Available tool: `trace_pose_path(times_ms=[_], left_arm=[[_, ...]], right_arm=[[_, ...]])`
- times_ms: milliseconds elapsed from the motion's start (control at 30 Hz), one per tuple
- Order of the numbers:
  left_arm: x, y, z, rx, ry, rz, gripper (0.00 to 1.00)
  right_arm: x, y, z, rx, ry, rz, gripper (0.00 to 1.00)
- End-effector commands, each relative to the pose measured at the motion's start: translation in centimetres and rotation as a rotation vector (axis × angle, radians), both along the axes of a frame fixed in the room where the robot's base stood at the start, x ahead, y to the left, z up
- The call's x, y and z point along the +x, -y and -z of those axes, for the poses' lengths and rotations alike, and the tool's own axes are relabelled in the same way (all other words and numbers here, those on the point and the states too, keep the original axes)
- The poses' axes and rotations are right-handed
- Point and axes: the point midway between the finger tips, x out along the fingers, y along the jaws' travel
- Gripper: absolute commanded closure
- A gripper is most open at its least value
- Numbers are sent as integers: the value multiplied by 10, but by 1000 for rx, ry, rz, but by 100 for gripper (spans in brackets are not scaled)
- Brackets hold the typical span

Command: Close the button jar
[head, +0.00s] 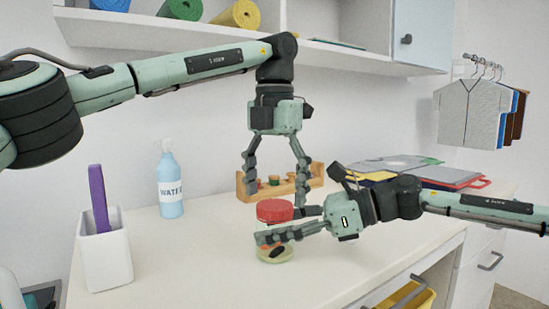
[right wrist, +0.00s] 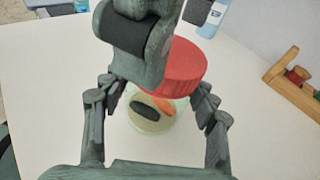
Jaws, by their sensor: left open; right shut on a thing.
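The button jar (head: 275,254) is a clear glass jar standing upright on the table, with dark and orange buttons inside; it also shows in the right wrist view (right wrist: 160,118). Its red lid (head: 273,211) is over the jar's mouth and looks a little off to one side in the right wrist view (right wrist: 185,72). I cannot tell whether it is seated. My right gripper (head: 283,232) comes in level from the right and is shut on the jar, one finger on each side. My left gripper (head: 273,188) points down above the lid, open, its fingers spread wide.
A wooden rack (head: 285,184) with small coloured pieces stands behind the jar. A water spray bottle (head: 170,184) and a white cup (head: 105,255) with a purple item are left. The table (head: 190,265) is clear at the front left.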

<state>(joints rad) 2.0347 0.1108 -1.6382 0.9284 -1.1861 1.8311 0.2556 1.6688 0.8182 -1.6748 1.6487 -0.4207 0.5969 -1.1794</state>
Motion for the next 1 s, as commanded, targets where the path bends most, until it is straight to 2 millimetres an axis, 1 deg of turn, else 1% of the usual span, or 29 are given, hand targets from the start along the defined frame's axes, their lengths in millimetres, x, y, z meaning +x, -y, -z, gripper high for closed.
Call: trace_pose_path(times_ms=[33,200,333,600,733,967,1000], left_arm=[[0,1,-12,-2,2,0,21],[0,2,-51,-1,4,-1,21],[-1,1,-78,-2,2,-2,21],[0,0,-99,2,-1,-2,21],[0,0,-102,0,0,0,21],[0,0,-103,0,0,1,21],[0,0,-103,0,0,1,21]], right_arm=[[0,0,1,-1,-1,0,100],[0,0,1,-1,-1,0,100],[0,0,1,-1,-1,0,100],[0,0,1,-1,-1,0,100],[0,0,1,-1,-1,0,100],[0,0,1,-1,0,0,100],[0,0,1,-1,0,0,39]])
